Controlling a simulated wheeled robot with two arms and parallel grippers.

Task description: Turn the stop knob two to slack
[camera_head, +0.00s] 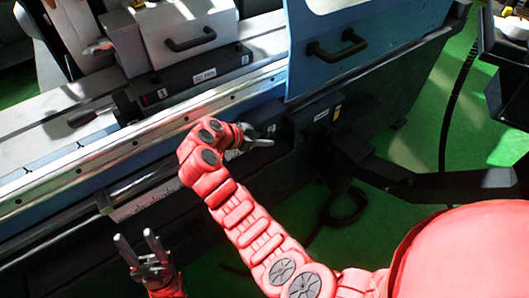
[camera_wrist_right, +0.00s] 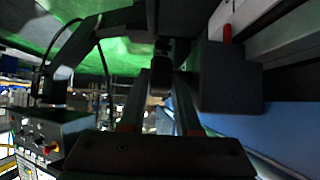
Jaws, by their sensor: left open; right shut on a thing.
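My right gripper (camera_head: 262,141) is at the front of the blue machine, below the silvery rail. In the right wrist view its two fingers (camera_wrist_right: 160,95) are closed around a small dark knob (camera_wrist_right: 160,78), which I take to be stop knob two. The knob's far side and any markings are in shadow. In the head view the knob is hidden by the gripper and the dark machine front. My left gripper (camera_head: 141,248) is open and empty, apart from the machine, at the lower left.
A dark block (camera_wrist_right: 225,76) with a red piece (camera_wrist_right: 227,33) stands close beside the right gripper. A blue door with a black handle (camera_head: 337,45) is above. A black support arm (camera_head: 430,185) is at the right. Green floor (camera_head: 410,140) is clear beyond.

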